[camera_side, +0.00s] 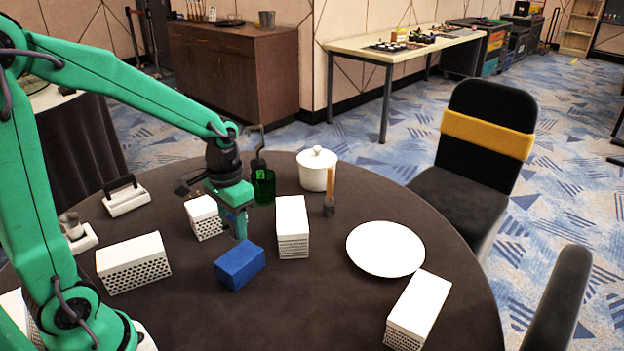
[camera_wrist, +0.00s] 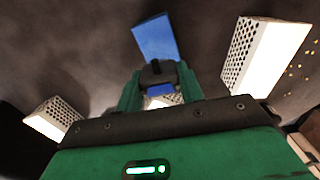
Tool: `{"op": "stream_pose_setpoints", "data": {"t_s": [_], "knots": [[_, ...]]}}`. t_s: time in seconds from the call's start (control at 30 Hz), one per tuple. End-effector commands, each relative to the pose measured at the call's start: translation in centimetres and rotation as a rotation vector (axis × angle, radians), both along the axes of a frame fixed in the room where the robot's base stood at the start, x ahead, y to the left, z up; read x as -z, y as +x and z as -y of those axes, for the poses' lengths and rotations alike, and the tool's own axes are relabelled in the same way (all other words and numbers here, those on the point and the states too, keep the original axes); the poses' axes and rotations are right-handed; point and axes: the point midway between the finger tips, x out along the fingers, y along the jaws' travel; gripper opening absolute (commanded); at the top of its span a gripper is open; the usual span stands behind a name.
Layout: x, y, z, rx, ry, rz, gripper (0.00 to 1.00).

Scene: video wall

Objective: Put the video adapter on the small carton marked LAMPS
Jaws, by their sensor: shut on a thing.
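My gripper (camera_side: 240,232) hangs over the dark round table, just behind the blue box (camera_side: 239,266). In the wrist view my gripper (camera_wrist: 158,88) is shut on a small black piece with a blue end, which looks like the video adapter (camera_wrist: 158,73). I cannot make out the adapter in the side view. The blue box also shows beyond the fingertips in the wrist view (camera_wrist: 155,38). A small white perforated carton (camera_side: 203,217) stands left of my gripper. No LAMPS marking is legible on any box, so I cannot tell which is the marked carton.
A taller white box (camera_side: 292,226) stands right of my gripper, with a green glass (camera_side: 263,187) behind. Other white boxes stand at left (camera_side: 134,263) and front right (camera_side: 418,308). A white plate (camera_side: 385,249) and lidded pot (camera_side: 316,172) are at right. The front middle is clear.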

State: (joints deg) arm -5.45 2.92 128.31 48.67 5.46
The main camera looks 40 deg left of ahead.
Motion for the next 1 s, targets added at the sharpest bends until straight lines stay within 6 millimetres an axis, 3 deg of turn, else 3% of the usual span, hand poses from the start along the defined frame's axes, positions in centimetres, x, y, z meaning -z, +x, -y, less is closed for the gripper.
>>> {"op": "stream_pose_setpoints", "data": {"t_s": [0.4,0.9,0.93,1.0], "knots": [[3.7,-0.1,0.0,0.0,0.0,-0.005,0.16],[4.3,-0.1,0.0,-0.001,0.0,-0.002,0.16],[4.3,-0.1,0.0,-0.001,0.0,-0.002,0.41],[4.3,-0.1,0.0,-0.001,0.0,-0.002,0.55]]}}
